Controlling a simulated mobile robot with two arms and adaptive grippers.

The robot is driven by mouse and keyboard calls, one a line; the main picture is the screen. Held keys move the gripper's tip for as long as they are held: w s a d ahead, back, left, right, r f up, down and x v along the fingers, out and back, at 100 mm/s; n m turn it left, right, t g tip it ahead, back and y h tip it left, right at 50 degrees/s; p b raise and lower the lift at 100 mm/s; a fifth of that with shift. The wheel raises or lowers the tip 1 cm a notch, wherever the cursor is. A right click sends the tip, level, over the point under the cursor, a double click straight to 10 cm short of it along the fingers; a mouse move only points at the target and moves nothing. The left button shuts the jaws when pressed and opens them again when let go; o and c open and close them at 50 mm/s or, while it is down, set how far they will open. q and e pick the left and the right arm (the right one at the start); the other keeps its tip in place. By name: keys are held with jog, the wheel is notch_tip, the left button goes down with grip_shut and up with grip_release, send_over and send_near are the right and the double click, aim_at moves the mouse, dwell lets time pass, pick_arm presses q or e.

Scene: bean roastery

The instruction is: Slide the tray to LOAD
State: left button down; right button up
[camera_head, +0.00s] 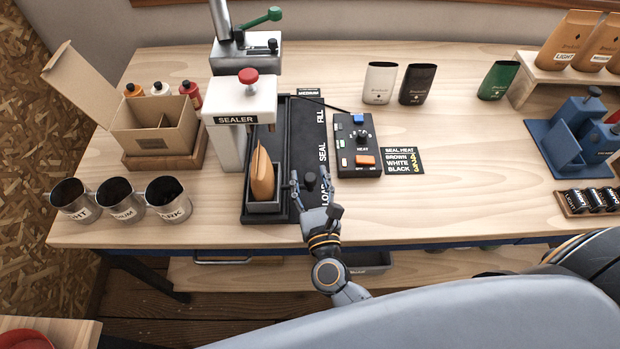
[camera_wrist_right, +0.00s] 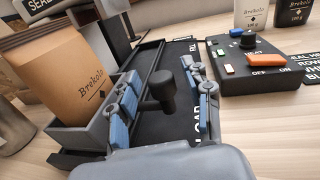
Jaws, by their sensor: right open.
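The grey tray (camera_head: 262,208) sits at the near end of the black track (camera_head: 291,124), level with the LOAD lettering. A brown pouch (camera_head: 262,176) stands upright in it; the pouch (camera_wrist_right: 65,75) and tray wall (camera_wrist_right: 97,136) also show in the right wrist view. A black knob (camera_head: 310,180) stands at the tray's right side. My right gripper (camera_head: 311,187) is open, its fingers on either side of the knob, which shows between them in the wrist view (camera_wrist_right: 160,88). Contact cannot be told. My left gripper is not in view.
The sealer (camera_head: 240,105) stands over the track's left side, behind the pouch. A heat control box (camera_head: 357,145) lies close to the right. Several metal cups (camera_head: 120,200) and an open carton (camera_head: 155,125) stand left. The table right of the control box's label card is largely clear.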

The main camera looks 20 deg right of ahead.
jog(key=s+a, duration=0.1)
jog(key=s, duration=1.1)
jog(key=shift+a, duration=0.25)
